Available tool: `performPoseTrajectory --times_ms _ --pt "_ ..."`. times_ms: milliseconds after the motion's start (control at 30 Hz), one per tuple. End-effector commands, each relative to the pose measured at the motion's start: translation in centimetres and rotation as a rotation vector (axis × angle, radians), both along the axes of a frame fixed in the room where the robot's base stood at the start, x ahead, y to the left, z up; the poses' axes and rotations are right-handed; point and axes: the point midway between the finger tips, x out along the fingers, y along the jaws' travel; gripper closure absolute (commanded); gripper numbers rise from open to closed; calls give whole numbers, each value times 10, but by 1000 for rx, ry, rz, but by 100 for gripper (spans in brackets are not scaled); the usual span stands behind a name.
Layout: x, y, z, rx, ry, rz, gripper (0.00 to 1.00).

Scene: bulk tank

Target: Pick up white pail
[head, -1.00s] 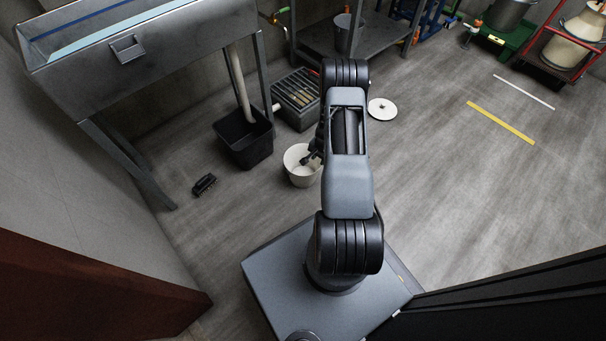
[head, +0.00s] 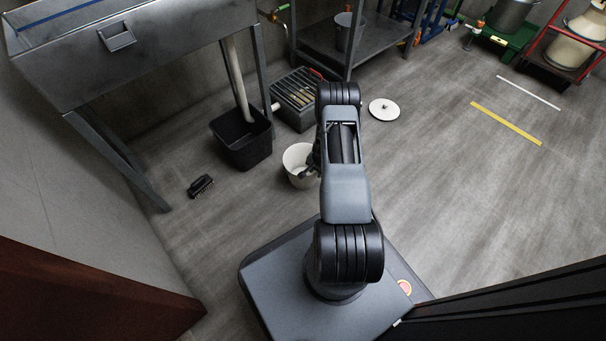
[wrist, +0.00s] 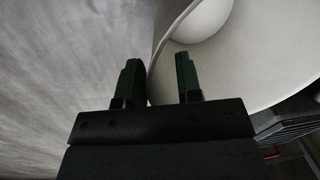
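The white pail (head: 291,161) stands upright on the floor just left of my arm in the head view. In the wrist view its pale wall and rim (wrist: 255,75) fill the upper right, with its inside showing. My gripper (wrist: 160,80) has its two dark green fingers apart, at the pail's rim. The left finger is outside the pail and the right finger is over its inside, with the wall's edge between them, close to the left finger. In the head view my gripper (head: 307,170) is small and partly hidden by my arm.
A black bin (head: 242,138) stands left of the pail under a metal sink (head: 130,60). A dark crate (head: 298,97) is behind it. A black brush (head: 201,186) lies at left. A white round lid (head: 384,109) lies on the floor to the right. The right floor is open.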

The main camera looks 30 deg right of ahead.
Motion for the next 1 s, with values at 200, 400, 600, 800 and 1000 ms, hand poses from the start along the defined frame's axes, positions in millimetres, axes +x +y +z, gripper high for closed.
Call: performPoseTrajectory --times_ms 200,400,600,800,1000 --pt "1 0 -5 -1 0 0 67" --pt "1 0 -4 -1 0 0 81" --pt "1 0 -4 -1 0 0 100" --pt "1 0 -4 -1 0 0 100" --pt "1 0 -4 -1 0 0 100"
